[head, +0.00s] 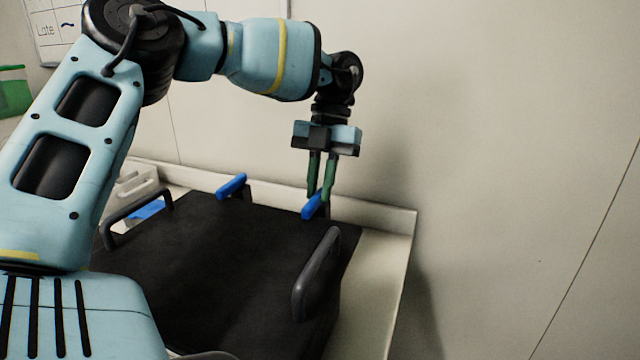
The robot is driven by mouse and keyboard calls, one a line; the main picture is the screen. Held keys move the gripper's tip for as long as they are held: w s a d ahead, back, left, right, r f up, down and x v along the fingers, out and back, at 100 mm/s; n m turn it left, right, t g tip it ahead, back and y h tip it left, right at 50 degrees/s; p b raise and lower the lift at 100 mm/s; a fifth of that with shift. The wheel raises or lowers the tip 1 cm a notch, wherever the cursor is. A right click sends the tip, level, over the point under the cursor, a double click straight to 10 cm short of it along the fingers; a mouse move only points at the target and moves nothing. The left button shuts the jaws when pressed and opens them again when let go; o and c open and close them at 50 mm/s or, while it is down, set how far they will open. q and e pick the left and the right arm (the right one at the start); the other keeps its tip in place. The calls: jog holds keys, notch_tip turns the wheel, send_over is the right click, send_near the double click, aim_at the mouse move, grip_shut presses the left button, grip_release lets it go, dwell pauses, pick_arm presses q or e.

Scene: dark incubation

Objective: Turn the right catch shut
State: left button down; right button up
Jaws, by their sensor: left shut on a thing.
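A black box with a flat dark top (200,270) stands on the bench. Two blue catches sit along its far edge. The right catch (312,208) is at the far right corner, and the left catch (232,186) is further left; both handles slant up to the right. My left gripper (321,194) points down with its green fingers shut on the right catch and partly covers it. I cannot tell from this view whether the catch is fully turned. My right gripper is not in view.
Dark handles rise at the box's right side (316,274) and left side (138,215). A pale container (134,185) stands behind the left handle. The bench (384,270) has a narrow free strip to the right, with a raised back edge and a wall behind.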

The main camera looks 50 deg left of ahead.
pick_arm(q)
jog(key=c, duration=1.4)
grip_release()
jog(key=v, duration=0.7)
jog(key=shift+r, duration=0.35)
jog(key=shift+w, duration=0.1)
